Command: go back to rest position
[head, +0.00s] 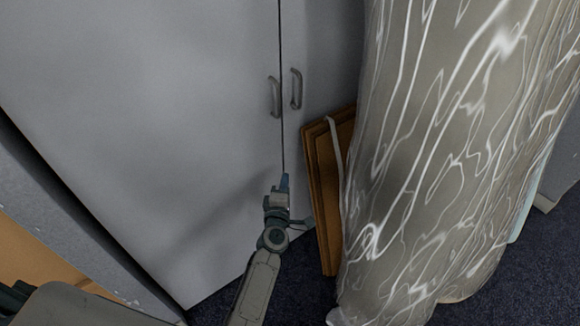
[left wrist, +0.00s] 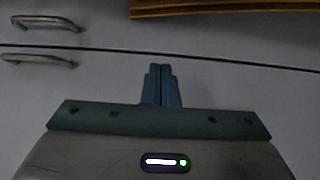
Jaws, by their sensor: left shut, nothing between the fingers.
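My left gripper (head: 284,183) reaches up from the bottom of the head view, in front of the grey cabinet doors (head: 150,120). Its blue fingers lie near the seam between the two doors, below the handles. In the left wrist view the gripper (left wrist: 161,70) shows with its two fingers together and nothing between them. The cabinet doors (left wrist: 240,85) fill the background there. I cannot tell whether the fingertips touch the door. My right gripper is not in view.
Two metal handles (head: 275,97) (head: 296,88) sit on the shut-looking doors. A brown wooden panel (head: 322,190) leans right of the gripper. A large grey, white-veined column-like object (head: 440,150) stands at the right. Dark blue carpet (head: 300,285) shows below.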

